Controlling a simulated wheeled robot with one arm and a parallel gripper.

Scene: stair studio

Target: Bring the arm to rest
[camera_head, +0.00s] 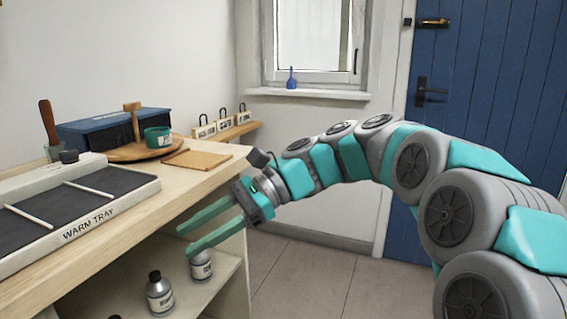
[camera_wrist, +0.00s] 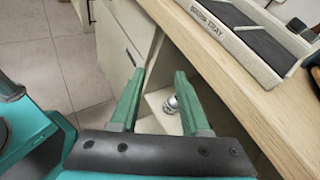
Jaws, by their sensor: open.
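My gripper (camera_head: 183,241) is open and empty, its two teal fingers pointing left. It is in front of the wooden counter's edge, near the open shelf below. In the wrist view my gripper (camera_wrist: 158,88) shows both fingers spread apart, with the shelf opening and a small bottle (camera_wrist: 171,104) seen between and beyond them. My arm reaches in from the right of the head view, stretched out over open floor. Whether a finger touches the counter cannot be told.
The counter (camera_head: 120,225) holds a warm tray (camera_head: 152,187), a wooden board (camera_head: 197,160), a green cup (camera_head: 158,137) and a blue box (camera_head: 85,131). Bottles (camera_head: 160,296) stand on the shelf (camera_head: 190,294) below. A blue door (camera_head: 480,80) is behind my arm. Tiled floor (camera_head: 320,275) is clear.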

